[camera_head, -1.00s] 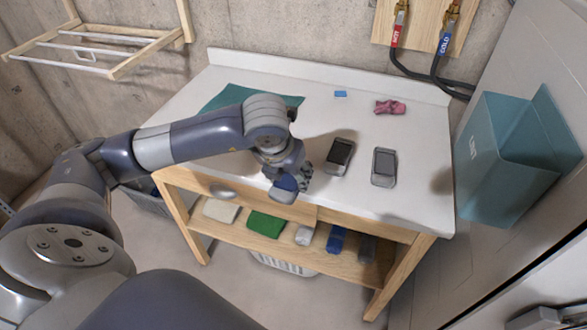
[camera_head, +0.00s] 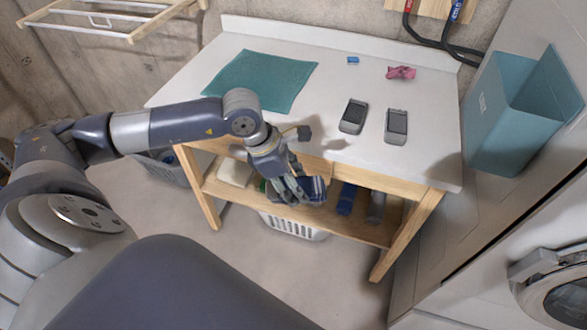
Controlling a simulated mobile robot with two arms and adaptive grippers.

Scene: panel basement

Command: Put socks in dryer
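A small crumpled pink cloth (camera_head: 401,72), possibly the socks, lies at the back right of the white tabletop (camera_head: 300,55). My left gripper (camera_head: 297,165) is at the table's front edge, pointing down towards the lower shelf. A dark blue piece shows at its fingers; I cannot tell whether it is part of the gripper or something held. The gripper is well apart from the pink cloth. A white machine with a round door (camera_head: 571,303), possibly the dryer, is cut off at the lower right. My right gripper is not in view.
On the table are a teal cloth (camera_head: 262,80), two grey devices (camera_head: 353,116) (camera_head: 397,126) and a small blue block (camera_head: 352,60). The wooden shelf (camera_head: 245,203) holds a blue item (camera_head: 346,198). A basket (camera_head: 296,227) stands beneath. A teal bin (camera_head: 515,115) is at right.

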